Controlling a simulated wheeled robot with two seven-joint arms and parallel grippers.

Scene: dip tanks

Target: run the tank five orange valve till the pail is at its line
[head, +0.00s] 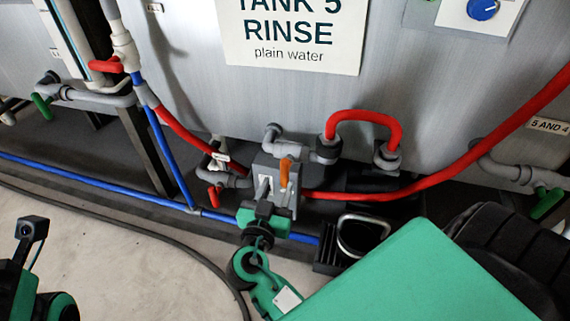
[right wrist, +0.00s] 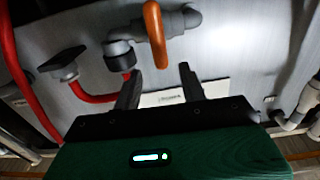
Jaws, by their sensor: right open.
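The orange valve handle (head: 284,172) stands upright on grey pipework low on the front of tank five, below the "TANK 5 RINSE" sign (head: 292,30). In the right wrist view the orange handle (right wrist: 155,33) is just beyond and between my fingertips, with no contact visible. My right gripper (head: 275,190) is open and empty in front of the valve; its two dark fingers also show in the right wrist view (right wrist: 160,76).
A red hose (head: 440,180) runs right from the valve area, and a red loop (head: 362,115) is above it. A red-handled valve (head: 214,196) is close on the left. Green-handled valves (head: 42,106) (head: 547,203) are at both sides. A blue pipe (head: 95,183) runs low along the tanks.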

